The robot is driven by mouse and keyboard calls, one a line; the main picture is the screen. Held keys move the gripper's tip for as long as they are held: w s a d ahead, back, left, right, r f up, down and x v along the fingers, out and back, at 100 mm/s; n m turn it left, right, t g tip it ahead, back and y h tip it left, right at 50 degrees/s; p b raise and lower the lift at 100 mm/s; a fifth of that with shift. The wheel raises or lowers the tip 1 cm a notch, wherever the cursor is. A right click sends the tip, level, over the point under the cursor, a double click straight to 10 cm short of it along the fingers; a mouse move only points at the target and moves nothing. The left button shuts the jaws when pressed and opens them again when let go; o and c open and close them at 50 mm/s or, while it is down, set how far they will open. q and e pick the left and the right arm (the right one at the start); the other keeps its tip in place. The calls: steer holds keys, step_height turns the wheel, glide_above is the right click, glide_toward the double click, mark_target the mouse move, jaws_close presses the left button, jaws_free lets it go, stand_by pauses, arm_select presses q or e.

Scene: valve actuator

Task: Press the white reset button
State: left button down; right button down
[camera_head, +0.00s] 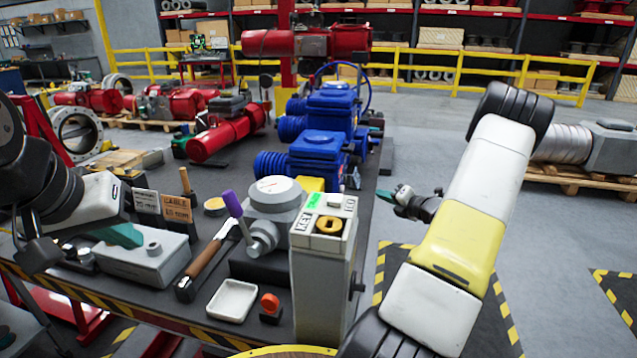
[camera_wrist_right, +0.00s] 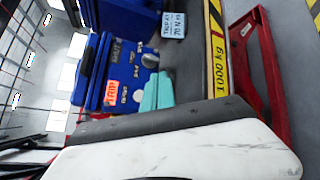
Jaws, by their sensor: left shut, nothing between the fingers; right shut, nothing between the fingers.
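A low grey box (camera_head: 140,264) stands at the table's left front, with a pale round button (camera_head: 153,247) on top. A tall grey key box (camera_head: 323,270) at the front edge has a green light, a yellow-ringed round part and a small pale cap (camera_head: 335,200) on top. I cannot tell which pale part is the reset button. My left gripper (camera_head: 122,235), with teal fingers, is shut above the low box's left back, apart from the button. My right gripper (camera_head: 402,194) is shut and empty beyond the table's right edge; its teal tip (camera_wrist_right: 158,92) shows in the right wrist view.
A grey fixture (camera_head: 275,205) with a gauge and a purple-handled lever (camera_head: 233,204) stands mid-table. A white tray (camera_head: 232,300) and a red button (camera_head: 270,303) sit in front. Blue actuators (camera_head: 318,150) are behind. In the right wrist view, a blue box (camera_wrist_right: 125,75) carries a red label.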

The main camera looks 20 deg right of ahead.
steer(key=w+a, duration=0.4)
steer(key=a, duration=0.3)
steer(key=shift+w+a, duration=0.25)
steer(key=shift+a, duration=0.05)
steer(key=shift+a, duration=0.1)
stand_by(2.1)
steer(key=shift+w+a, duration=0.2)
steer(key=shift+a, duration=0.05)
steer(key=shift+w+a, duration=0.25)
steer(key=shift+a, duration=0.2)
stand_by(0.8)
steer(key=shift+d, duration=0.1)
steer(key=shift+s+d, duration=0.45)
steer(key=shift+d, duration=0.2)
steer(key=shift+d, duration=0.1)
steer(key=shift+s+d, duration=0.45)
steer(key=shift+d, duration=0.25)
steer(key=shift+s+d, duration=0.4)
steer(key=shift+d, duration=0.25)
steer(key=shift+s+d, duration=0.45)
steer(key=shift+d, duration=0.25)
